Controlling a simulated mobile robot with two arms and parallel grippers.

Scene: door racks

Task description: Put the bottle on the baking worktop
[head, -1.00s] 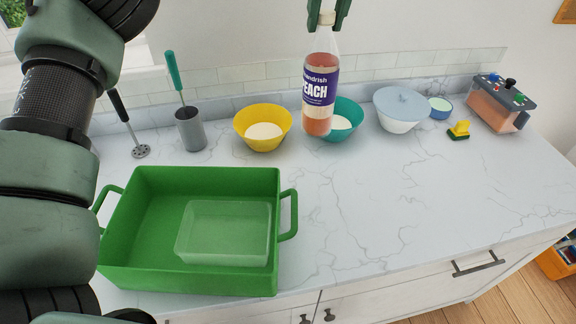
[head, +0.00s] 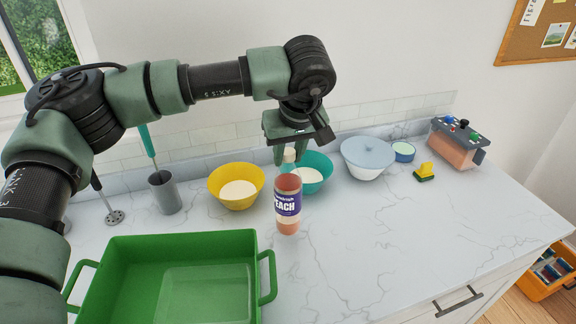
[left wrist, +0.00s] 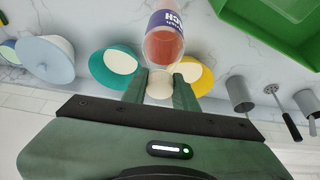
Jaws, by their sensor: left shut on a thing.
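The bottle (head: 288,207) is clear with pinkish-orange contents and a purple label reading PEACH. It is upright over the marble worktop (head: 365,235), in front of the yellow and teal bowls. Its base looks at or very near the surface; I cannot tell whether it touches. My left gripper (head: 288,158) is above it, shut on its pale cap. The left wrist view also shows the bottle (left wrist: 165,42) with its cap between the fingers (left wrist: 160,88). My right gripper is not in view.
A green tray (head: 262,295) with a translucent container stands at the front left. Yellow (head: 237,199) and teal (head: 318,184) bowls, a lidded bowl (head: 367,172), a grey cup (head: 165,197) and a sponge (head: 424,175) line the back. The front right worktop is clear.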

